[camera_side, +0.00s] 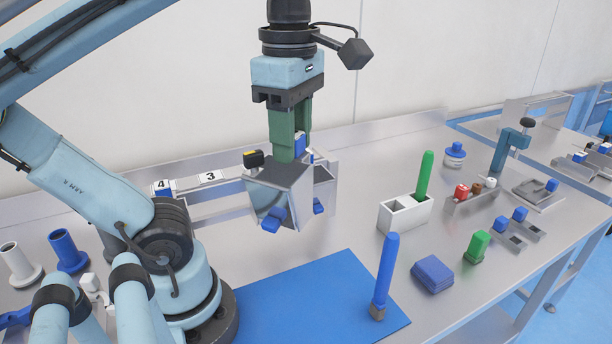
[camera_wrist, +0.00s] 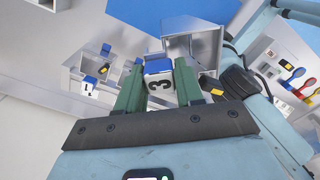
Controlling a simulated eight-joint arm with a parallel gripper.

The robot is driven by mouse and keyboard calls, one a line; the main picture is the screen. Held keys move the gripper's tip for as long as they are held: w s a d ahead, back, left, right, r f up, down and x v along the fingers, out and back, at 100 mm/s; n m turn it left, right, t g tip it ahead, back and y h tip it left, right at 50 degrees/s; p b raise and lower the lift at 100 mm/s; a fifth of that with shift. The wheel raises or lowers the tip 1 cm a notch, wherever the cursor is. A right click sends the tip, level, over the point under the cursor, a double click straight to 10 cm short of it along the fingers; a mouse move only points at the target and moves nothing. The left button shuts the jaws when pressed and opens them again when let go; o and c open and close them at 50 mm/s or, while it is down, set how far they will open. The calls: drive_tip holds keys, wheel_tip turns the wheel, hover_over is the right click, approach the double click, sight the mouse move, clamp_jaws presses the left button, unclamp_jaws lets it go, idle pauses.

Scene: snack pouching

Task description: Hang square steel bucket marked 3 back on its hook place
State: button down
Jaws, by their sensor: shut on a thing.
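My gripper (camera_side: 285,158), with green fingers, is shut on the square steel bucket (camera_side: 292,178) and holds it above the bench, in front of the rail. In the wrist view, a white tab with a black 3 and a blue top (camera_wrist: 159,68) sits between the fingers (camera_wrist: 159,88). The steel walls of a square bucket (camera_wrist: 207,45) show beyond it. On the rail (camera_side: 228,205), a plate marked 3 (camera_side: 210,177) is left of the bucket, beside a plate marked 4 (camera_side: 162,187). The bucket hides the rail's right part.
Another steel bucket (camera_side: 325,188) stands just right of and behind the held one. A blue mat (camera_side: 310,305) lies in front. A blue brush-like stick (camera_side: 385,275) stands at its right edge. A white holder (camera_side: 405,215) with a green stick (camera_side: 424,175) stands further right.

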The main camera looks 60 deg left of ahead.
drive_tip(key=s+a+n, duration=0.4)
drive_tip(key=a+n, duration=0.1)
drive_tip(key=a, duration=0.4)
drive_tip(key=s+a+n, duration=0.5)
drive_tip(key=a, duration=0.4)
drive_tip(key=shift+w+d+f, duration=0.1)
drive_tip(key=shift+f, duration=1.15)
drive_tip(key=shift+w+d+f, duration=0.1)
drive_tip(key=shift+f, duration=1.25)
drive_tip(key=shift+f, duration=3.85)
drive_tip(key=c, duration=0.6)
unclamp_jaws()
drive_tip(key=shift+c, duration=0.2)
